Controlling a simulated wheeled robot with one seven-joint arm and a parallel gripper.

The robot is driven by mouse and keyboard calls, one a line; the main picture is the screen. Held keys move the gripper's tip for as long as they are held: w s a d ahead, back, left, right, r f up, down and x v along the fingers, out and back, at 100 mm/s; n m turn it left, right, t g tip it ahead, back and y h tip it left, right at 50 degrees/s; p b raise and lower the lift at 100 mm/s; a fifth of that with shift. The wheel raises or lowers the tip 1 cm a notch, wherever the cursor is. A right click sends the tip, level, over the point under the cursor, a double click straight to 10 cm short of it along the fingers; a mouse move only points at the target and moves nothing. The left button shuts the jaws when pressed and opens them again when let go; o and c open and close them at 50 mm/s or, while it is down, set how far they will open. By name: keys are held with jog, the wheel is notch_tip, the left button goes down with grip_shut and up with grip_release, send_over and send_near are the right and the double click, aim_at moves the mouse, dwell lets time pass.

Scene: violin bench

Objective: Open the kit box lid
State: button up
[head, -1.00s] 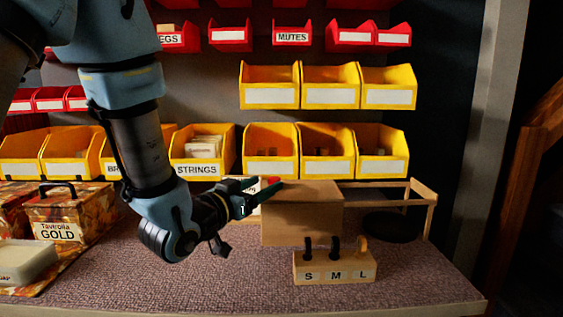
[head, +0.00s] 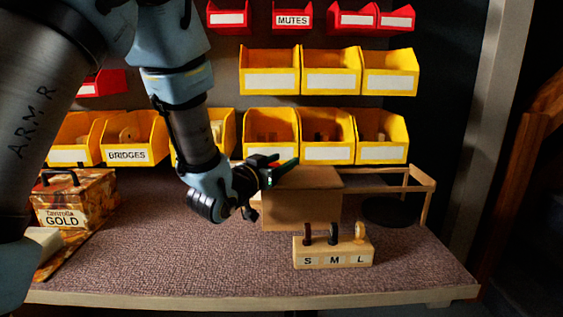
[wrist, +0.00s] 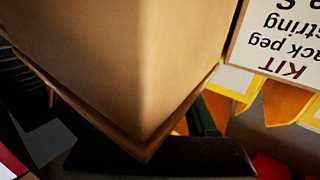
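The kit box (head: 300,210) is a plain brown box on the bench. Its lid (head: 312,178) lies on top and looks shut. My gripper (head: 284,163) is at the lid's left rear edge, with its green-edged fingers at about lid height. It looks open and empty. In the wrist view the box wall (wrist: 120,60) fills the middle, and the overhanging lid edge (wrist: 150,145) points towards the gripper. One green finger (wrist: 203,115) shows beside the lid corner; the other finger is not clear. I cannot tell whether they touch the lid.
A wooden S-M-L block (head: 333,252) stands in front of the box. A wooden frame (head: 425,185) and dark round pad (head: 390,211) are to the right. A kit card (wrist: 285,40) shows in the wrist view. Yellow bins (head: 325,140) line the back.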

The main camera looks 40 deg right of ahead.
grip_shut()
dwell(1.1)
